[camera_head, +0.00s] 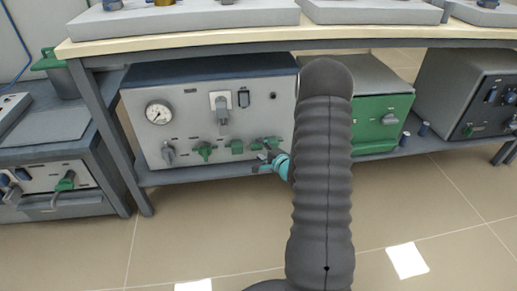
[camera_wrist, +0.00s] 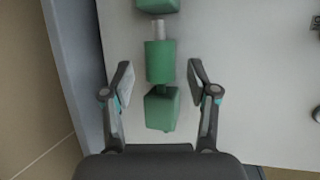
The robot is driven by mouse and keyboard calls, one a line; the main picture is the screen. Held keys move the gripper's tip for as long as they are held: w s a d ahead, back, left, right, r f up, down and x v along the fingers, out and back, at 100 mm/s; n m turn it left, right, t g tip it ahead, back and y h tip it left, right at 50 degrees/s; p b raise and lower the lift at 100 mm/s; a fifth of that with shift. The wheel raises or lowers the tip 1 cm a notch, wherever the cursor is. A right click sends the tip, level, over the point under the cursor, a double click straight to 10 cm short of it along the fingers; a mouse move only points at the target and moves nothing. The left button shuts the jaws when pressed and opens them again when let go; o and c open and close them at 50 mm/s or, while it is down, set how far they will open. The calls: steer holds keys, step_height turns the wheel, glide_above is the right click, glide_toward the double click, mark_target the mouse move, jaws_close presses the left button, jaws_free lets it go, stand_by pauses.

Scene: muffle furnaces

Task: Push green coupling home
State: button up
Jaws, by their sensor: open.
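In the wrist view a green coupling, a cylinder (camera_wrist: 160,62) with a green block (camera_wrist: 161,108) at its near end, lies between the fingers of my gripper (camera_wrist: 159,68). The fingers are apart, with a gap visible on each side. A bare silver stem (camera_wrist: 158,30) shows between the cylinder and another green part (camera_wrist: 157,5) at the top edge. In the head view my gripper (camera_head: 268,158) is at the lower right of the grey panel's front, beside a green fitting (camera_head: 265,143). My arm hides part of this area.
The panel unit (camera_head: 185,105) has a round gauge (camera_head: 158,113) and other green fittings (camera_head: 205,150). It stands on a low shelf under the bench top (camera_head: 330,39). A green-fronted box (camera_head: 380,120) and a dark unit (camera_head: 480,95) stand to the right. The floor in front is clear.

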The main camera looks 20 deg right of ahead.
steer(key=shift+x, duration=1.25)
jaws_close()
